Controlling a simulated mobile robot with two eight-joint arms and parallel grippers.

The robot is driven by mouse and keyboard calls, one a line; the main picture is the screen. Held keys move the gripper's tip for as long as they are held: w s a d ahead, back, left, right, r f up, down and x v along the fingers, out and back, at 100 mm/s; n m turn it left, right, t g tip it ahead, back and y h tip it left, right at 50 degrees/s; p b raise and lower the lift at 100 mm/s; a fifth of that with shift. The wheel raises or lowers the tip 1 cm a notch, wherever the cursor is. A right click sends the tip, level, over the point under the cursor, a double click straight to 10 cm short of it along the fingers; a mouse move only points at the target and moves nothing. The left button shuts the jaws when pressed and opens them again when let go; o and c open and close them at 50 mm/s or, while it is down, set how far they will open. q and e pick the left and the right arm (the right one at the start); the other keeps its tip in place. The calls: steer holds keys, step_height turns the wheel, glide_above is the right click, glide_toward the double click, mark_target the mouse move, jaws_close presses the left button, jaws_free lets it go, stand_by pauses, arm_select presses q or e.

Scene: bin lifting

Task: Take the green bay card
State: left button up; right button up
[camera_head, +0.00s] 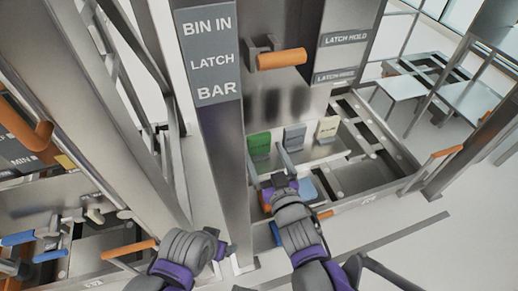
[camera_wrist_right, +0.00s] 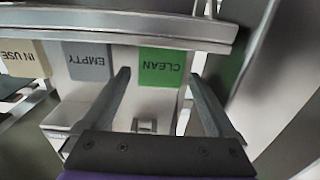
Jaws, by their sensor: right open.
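The green bay card (camera_head: 259,143) stands upright at the left of a row of cards on the bin-lift unit. In the right wrist view the green card (camera_wrist_right: 160,66) reads "CLEAN" upside down. My right gripper (camera_head: 268,158) is open just in front of it. In the right wrist view the two fingers of the right gripper (camera_wrist_right: 160,76) stand on either side of the card, with a gap on each side and nothing held. My left arm shows at the lower centre-left of the head view, but its fingers are not clear.
A grey "EMPTY" card (camera_wrist_right: 87,68) and a cream "IN USE" card (camera_wrist_right: 20,60) stand beside the green one. A metal rail (camera_wrist_right: 120,25) crosses above the cards. A labelled post (camera_head: 215,130) stands close on the left, and an orange handle (camera_head: 282,59) sticks out above.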

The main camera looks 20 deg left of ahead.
mark_target(260, 143)
steer(key=x, duration=0.4)
steer(key=shift+w+a+r, duration=0.15)
steer(key=shift+a+r, duration=0.05)
steer(key=shift+r, duration=0.1)
steer(key=c, duration=1.2)
steer(key=shift+r, duration=0.15)
